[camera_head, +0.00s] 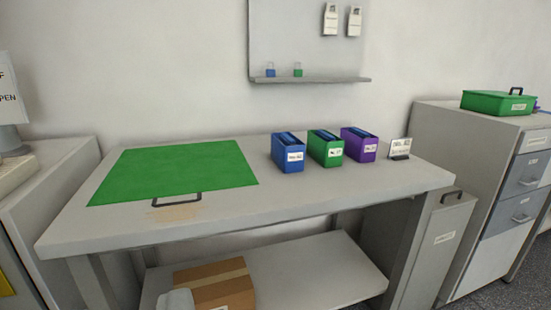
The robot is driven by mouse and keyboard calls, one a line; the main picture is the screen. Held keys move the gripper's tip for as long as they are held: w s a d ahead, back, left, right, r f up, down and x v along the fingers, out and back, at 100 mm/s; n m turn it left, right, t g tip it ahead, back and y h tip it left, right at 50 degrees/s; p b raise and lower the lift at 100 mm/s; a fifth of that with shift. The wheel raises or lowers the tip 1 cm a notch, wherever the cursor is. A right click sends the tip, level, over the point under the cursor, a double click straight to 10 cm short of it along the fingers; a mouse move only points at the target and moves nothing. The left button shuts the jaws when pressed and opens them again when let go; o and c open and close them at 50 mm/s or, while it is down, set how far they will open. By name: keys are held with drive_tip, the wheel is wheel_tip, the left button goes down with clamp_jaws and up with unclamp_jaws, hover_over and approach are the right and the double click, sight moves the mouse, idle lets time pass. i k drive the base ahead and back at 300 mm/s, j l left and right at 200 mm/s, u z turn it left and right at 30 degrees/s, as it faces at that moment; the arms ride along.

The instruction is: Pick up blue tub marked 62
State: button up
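A blue tub (291,158) stands upright on the grey table, right of the green mat. It has a white label on its front, but the writing is too small to read. A green tub (325,149) and a purple tub (360,145) stand beside it to the right, each with a white label. All three hold dark blue contents. My gripper does not show in this view.
The table (330,190) has a green mat (175,170) at left and free room in front of the tubs. A small sign (400,147) stands at right. A shelf (310,79) hangs behind. A cardboard box (215,290) sits below. A cabinet (450,140) with a green case (498,103) stands right.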

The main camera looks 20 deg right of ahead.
sight(289, 160)
drive_tip(key=i+l, duration=0.55)
drive_tip(key=l, duration=0.15)
drive_tip(key=i+l, duration=0.55)
drive_tip(key=k+l+z, duration=0.05)
drive_tip(key=l, duration=0.1)
